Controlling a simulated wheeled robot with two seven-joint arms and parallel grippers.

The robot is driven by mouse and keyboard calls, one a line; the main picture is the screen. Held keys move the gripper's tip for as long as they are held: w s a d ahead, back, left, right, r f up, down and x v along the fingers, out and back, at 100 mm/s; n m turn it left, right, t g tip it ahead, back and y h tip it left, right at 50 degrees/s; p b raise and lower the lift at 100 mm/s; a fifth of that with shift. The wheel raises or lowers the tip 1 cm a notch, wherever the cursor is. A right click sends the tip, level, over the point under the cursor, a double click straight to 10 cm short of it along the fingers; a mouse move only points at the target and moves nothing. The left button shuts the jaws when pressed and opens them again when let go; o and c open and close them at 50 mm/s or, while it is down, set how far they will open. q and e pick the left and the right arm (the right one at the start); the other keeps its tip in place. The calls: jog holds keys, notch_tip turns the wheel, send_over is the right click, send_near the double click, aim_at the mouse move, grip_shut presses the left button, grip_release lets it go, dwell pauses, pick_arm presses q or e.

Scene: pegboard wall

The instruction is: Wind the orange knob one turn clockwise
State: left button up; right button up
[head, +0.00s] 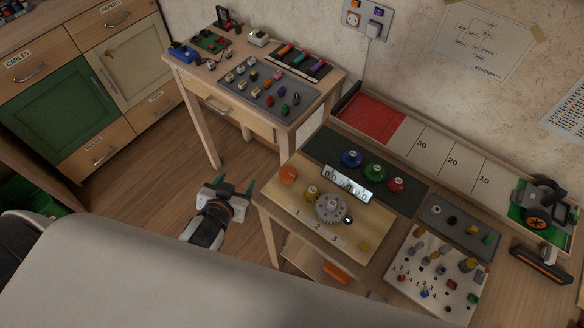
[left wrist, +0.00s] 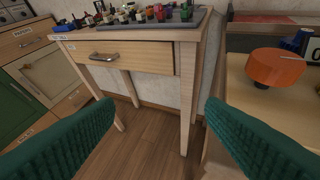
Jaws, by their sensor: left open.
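The orange knob (head: 288,175) sits at the left end of a wooden board (head: 345,238) on the right-hand table. In the left wrist view the orange knob (left wrist: 275,67) shows at the right, beyond and above the right finger. My left gripper (head: 231,187) is open and empty, with two green fingers. It is to the left of the table's left edge, over the floor, apart from the knob. The left wrist view shows both green fingers (left wrist: 160,138) spread wide. My right gripper is not in view.
Another table (head: 185,70) with a drawer stands behind. Floor (head: 140,180) is free left of the gripper.

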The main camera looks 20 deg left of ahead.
aim_at(295, 169)
pick_arm(q)
jog(key=d+m+t+h, duration=0.1)
jog(key=h, duration=0.2)
jog(key=d+m+t+h, duration=0.1)
jog(key=d+m+h, duration=0.1)
jog(key=h, duration=0.1)
jog(key=d+f+m+t+h, duration=0.1)
jog(key=d+m+h, duration=0.1)
jog(key=h, duration=0.1)
jog(key=shift+s+t, duration=0.2)
jog(key=shift+t, duration=0.1)
jog(key=shift+s+d+f+m+h, duration=0.15)
jog(key=shift+s+d+m+h, duration=0.3)
jog(key=shift+h, duration=0.35)
jog(key=p+x, duration=0.1)
jog(key=x, duration=1.1)
jog(key=shift+s+d+f, duration=0.1)
jog(key=shift+d+f, duration=0.05)
jog(key=c, duration=1)
